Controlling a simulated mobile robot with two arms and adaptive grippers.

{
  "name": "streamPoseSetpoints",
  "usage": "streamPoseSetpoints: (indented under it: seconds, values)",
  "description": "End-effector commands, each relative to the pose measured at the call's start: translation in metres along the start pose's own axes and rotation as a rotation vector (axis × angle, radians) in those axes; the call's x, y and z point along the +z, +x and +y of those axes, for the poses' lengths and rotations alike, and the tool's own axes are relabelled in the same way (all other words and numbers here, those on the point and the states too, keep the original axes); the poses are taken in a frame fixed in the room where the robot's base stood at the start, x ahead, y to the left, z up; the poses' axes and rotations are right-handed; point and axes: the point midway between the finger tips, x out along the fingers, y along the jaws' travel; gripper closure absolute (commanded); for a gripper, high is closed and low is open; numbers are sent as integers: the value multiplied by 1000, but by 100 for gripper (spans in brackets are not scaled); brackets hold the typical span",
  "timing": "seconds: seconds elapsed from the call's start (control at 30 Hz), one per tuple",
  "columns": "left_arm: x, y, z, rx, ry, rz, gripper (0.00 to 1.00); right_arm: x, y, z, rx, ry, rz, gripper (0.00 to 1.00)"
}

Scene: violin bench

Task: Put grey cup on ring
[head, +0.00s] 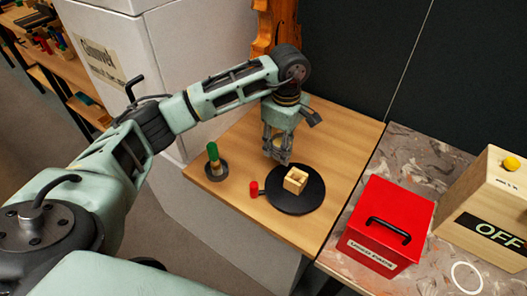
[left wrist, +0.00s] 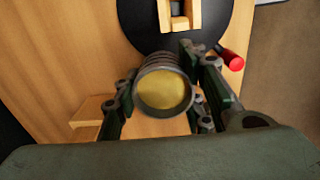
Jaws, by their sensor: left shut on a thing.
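My left gripper (head: 277,152) is over the wooden table, beside the far left edge of a black disc. In the left wrist view its two fingers are closed on the grey cup (left wrist: 165,92), a ribbed round cup with a yellow inside. In the head view the cup is mostly hidden by the fingers, and I cannot tell whether it touches the table. A white ring (head: 467,278) lies flat on the mottled stone-like top at the lower right, well away from the gripper. My right gripper is out of view.
The black disc (head: 311,201) with a red-ended handle bears a wooden block (head: 295,180). A green-handled piece (head: 213,160) stands left. A red box (head: 385,222) and a wooden box marked OFF (head: 490,215) stand near the ring. A violin (head: 272,25) is behind.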

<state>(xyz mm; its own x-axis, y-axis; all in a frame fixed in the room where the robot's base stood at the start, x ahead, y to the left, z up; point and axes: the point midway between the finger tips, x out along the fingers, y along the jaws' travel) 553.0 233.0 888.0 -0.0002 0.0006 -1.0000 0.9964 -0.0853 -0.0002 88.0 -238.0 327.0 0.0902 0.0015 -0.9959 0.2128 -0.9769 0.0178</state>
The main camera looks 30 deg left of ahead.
Motion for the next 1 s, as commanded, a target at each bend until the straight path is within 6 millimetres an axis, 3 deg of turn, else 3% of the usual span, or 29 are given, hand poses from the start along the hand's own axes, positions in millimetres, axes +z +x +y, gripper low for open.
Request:
streamPoseSetpoints:
  seconds: [0.2,0.37,0.47,0.57,0.8,1.0]
  values:
    - [21,-13,6,0,1,0,98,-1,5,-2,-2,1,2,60]
    - [25,-17,6,3,21,0,98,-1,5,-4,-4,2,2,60]
    - [28,-21,-3,11,121,0,98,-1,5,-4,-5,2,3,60]
    - [34,-28,-23,23,326,1,98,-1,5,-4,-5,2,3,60]
    - [51,-40,-98,28,976,9,98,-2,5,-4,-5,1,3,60]
    - [57,-43,-150,8,1359,5,98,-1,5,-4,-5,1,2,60]
